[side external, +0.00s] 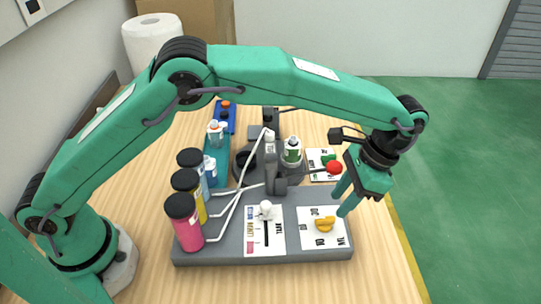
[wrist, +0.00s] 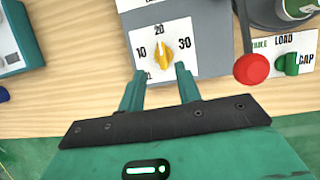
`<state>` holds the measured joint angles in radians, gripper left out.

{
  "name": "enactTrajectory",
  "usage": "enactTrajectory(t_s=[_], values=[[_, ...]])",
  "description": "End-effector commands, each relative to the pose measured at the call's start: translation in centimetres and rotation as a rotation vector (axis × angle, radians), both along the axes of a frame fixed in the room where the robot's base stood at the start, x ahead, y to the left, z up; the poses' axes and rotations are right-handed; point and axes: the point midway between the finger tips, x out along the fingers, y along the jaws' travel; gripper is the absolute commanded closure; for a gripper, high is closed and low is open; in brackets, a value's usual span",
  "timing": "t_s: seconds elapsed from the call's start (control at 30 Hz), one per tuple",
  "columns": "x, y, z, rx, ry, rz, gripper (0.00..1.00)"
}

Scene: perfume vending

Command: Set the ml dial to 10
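The ml dial is a yellow knob (wrist: 162,54) on a white plate (wrist: 180,25) marked 10, 20 and 30. In the wrist view its narrow end appears to point up toward 20, with 10 on the left and 30 on the right. In the side view the knob (side external: 325,224) sits at the right end of the grey base. My gripper (wrist: 160,78) is open and empty. Its two fingers lie just short of the knob, one to each side, not touching it. In the side view my gripper (side external: 343,198) hangs tilted above and right of the dial.
A slider plate (side external: 265,232) with a white knob is left of the dial. Pink, yellow and blue bottles (side external: 187,220) stand further left. A lever with a red ball (side external: 334,167) is close to my gripper, near a green LOAD/CAP knob (wrist: 287,64). The table's right edge is clear.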

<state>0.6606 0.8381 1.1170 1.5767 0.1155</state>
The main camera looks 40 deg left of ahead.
Motion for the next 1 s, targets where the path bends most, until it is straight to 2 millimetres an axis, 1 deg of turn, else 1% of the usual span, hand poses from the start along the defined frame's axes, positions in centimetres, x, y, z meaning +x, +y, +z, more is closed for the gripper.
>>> enactTrajectory(t_s=[0.3,0.43,0.6,0.87,0.9,0.97,1.0], values=[[-1.0,1.0,-3.4,-0.001,0.002,0.001,0.66],[-1.3,1.4,-4.5,-0.001,0.001,0.001,0.66],[-1.5,1.6,-5.2,-0.002,0.001,0.001,0.66],[-1.5,1.6,-5.3,-0.002,0.001,0.001,0.66],[-1.5,1.6,-5.3,-0.002,0.001,0.001,0.7],[-1.5,1.6,-5.2,-0.002,0.001,0.001,0.82],[-1.5,1.6,-5.2,-0.002,0.001,0.001,0.9]])
